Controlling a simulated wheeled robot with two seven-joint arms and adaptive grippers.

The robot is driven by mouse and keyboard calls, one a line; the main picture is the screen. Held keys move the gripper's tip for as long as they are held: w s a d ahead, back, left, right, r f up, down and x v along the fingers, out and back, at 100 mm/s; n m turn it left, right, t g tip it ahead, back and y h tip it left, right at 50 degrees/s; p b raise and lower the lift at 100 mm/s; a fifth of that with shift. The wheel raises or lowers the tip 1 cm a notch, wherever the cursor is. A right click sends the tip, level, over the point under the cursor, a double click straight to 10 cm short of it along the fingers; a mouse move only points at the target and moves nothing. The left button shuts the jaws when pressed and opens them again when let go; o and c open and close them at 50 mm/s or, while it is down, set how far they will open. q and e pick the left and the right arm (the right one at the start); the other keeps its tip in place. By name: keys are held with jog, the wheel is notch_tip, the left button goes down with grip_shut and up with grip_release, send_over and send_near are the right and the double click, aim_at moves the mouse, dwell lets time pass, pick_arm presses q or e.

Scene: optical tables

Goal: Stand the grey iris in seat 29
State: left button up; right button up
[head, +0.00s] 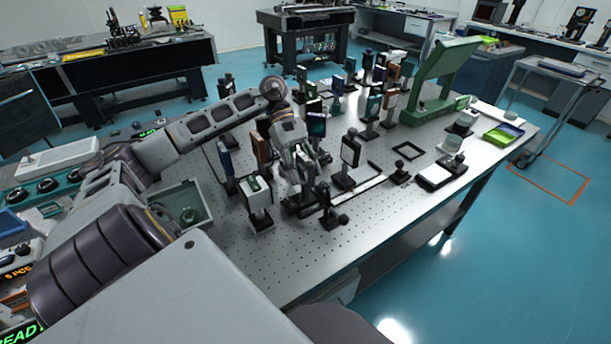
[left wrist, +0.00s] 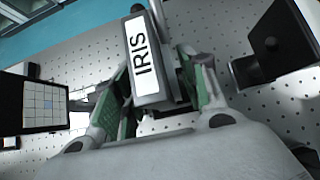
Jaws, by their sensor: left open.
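The grey iris (left wrist: 142,85), with a white label reading IRIS, stands between the green-padded fingers of my left gripper (left wrist: 158,88) in the left wrist view. The fingers are open on either side of it; firm contact cannot be told. In the head view my left gripper (head: 305,172) reaches down among the mounts on the perforated optical table (head: 310,262), and the iris is mostly hidden there. I cannot read any seat number, so seat 29 cannot be picked out. My right gripper is not in view.
A dark mount (left wrist: 272,45) stands close right of the gripper, and a gridded panel (left wrist: 45,103) stands left. In the head view a dark-faced mount (head: 350,150) stands close by. A green stand (head: 440,80) rises farther back. The table's front is clear.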

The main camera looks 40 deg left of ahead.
pick_arm(q)
jog(key=v, duration=1)
jog(key=shift+a, duration=0.2)
jog(key=shift+w+r, duration=0.1)
jog(key=shift+r, duration=0.1)
dwell(0.4)
